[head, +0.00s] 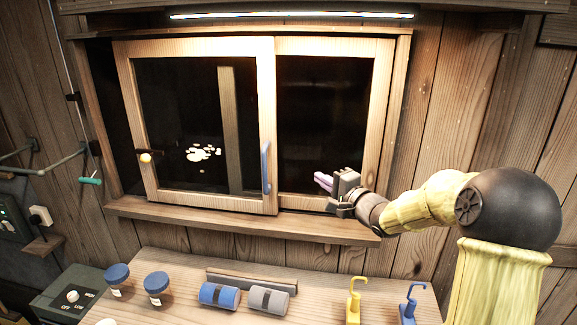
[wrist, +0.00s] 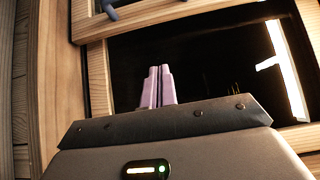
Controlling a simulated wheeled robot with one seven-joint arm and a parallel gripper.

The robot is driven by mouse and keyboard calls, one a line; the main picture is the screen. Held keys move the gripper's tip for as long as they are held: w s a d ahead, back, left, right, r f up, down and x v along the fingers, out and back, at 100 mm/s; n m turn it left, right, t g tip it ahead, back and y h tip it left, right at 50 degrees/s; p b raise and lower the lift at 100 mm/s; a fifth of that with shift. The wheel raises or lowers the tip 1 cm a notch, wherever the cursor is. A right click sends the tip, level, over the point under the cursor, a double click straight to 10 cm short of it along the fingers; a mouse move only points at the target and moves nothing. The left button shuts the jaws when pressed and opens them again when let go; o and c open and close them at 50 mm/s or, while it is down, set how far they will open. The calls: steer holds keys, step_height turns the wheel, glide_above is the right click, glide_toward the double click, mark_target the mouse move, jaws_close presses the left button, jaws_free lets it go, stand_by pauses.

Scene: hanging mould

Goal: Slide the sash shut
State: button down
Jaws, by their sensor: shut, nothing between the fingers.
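The wooden-framed sash (head: 268,80) covers the left and middle of the window, in front of a second framed pane (head: 380,90) on the right. A dark strip of opening (head: 104,120) shows between the sash's left edge and the left jamb. The blue upright handle (head: 266,168) is on the sash's right stile; part of a blue handle (wrist: 109,10) shows at the top left of the wrist view. My gripper (head: 322,181) is shut and empty, its pink fingers in front of the right pane, to the right of the handle and apart from it. The fingers also show in the wrist view (wrist: 157,88).
A wooden sill (head: 240,224) runs under the window. The bench below holds two blue-lidded jars (head: 117,280), a blue roll (head: 220,295), a grey roll (head: 268,299), a yellow hook (head: 354,300) and a blue hook (head: 409,305). A yellow knob (head: 145,158) is at the sash's left.

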steer(key=shift+w+a, duration=0.1)
steer(key=s+a+p+x, duration=0.1)
steer(key=p+x, duration=0.4)
steer(key=x, duration=0.7)
steer(key=shift+a, duration=0.8)
